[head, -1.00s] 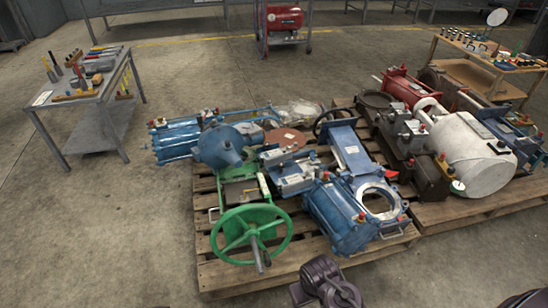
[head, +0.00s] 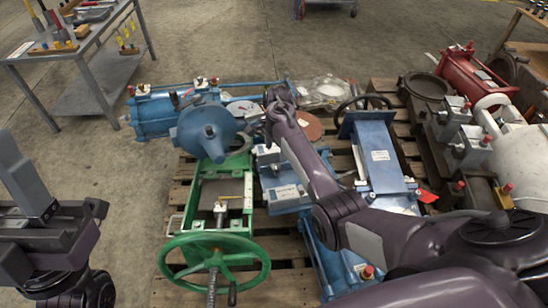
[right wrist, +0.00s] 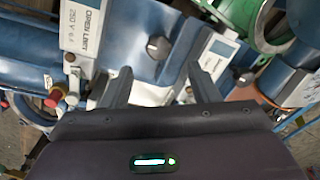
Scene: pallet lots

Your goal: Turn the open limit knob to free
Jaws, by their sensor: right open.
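The open limit knob (right wrist: 158,47) is a small dark knob on a blue-grey housing. A white label reading OPEN LIMIT (right wrist: 82,25) is beside it, to the left in the right wrist view. My right gripper (right wrist: 158,72) is open and empty. Its two fingers point toward the knob, one on each side in the picture, with no visible contact. The knob's exact setting is too small to read. In the head view my right arm reaches over the pallet and hides the spot. My left gripper (head: 62,215) is at the left edge; its jaw opening is unclear.
A second dark knob (right wrist: 245,78) with its own label is to the right in the right wrist view. A red button (right wrist: 54,97) is at the left. A green handwheel (head: 215,258), a blue cone-shaped housing (head: 203,130) and other valves crowd the pallet. A tool table (head: 85,45) stands back left.

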